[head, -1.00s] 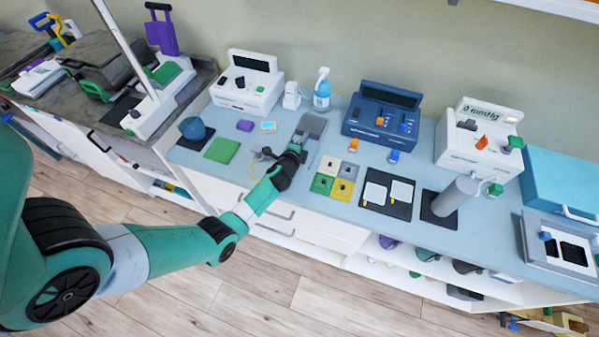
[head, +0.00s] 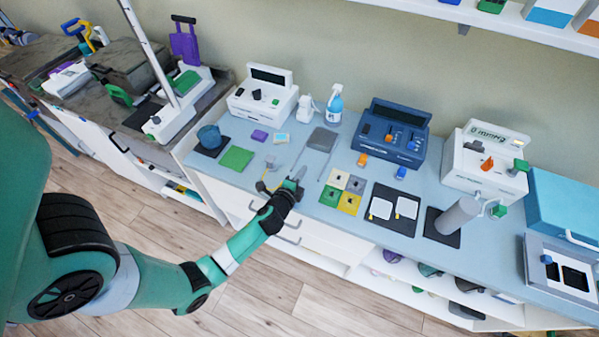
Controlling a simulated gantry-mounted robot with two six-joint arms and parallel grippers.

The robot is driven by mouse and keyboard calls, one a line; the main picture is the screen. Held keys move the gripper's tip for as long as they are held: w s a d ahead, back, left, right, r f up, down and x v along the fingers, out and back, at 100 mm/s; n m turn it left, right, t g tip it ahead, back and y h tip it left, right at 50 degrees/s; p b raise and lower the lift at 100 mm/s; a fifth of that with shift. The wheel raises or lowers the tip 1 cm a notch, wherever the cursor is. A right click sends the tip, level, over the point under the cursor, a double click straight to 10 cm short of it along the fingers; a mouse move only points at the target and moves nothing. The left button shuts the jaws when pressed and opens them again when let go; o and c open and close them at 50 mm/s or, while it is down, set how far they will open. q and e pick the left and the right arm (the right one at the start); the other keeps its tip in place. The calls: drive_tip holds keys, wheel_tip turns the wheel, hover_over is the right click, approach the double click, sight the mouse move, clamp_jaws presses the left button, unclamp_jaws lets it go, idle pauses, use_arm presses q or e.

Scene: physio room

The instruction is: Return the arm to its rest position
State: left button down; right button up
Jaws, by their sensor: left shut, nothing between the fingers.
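My left arm is green and comes in from the left. Its black left gripper (head: 297,177) is shut and empty, above the front edge of the blue-topped counter (head: 330,225). Just left of the fingers lies a small grey-and-yellow item (head: 266,186); I cannot tell whether they touch. A grey paddle-like plate (head: 322,139) lies behind the gripper. My right gripper is not in view.
A white device (head: 262,95), a spray bottle (head: 334,105), a blue device (head: 391,132) and a white gauge unit (head: 484,160) line the back. A green pad (head: 237,158) and colored tiles (head: 343,190) lie near the gripper. Open floor (head: 250,300) lies in front.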

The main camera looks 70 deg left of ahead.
use_arm(q)
drive_tip(key=shift+v, duration=0.95)
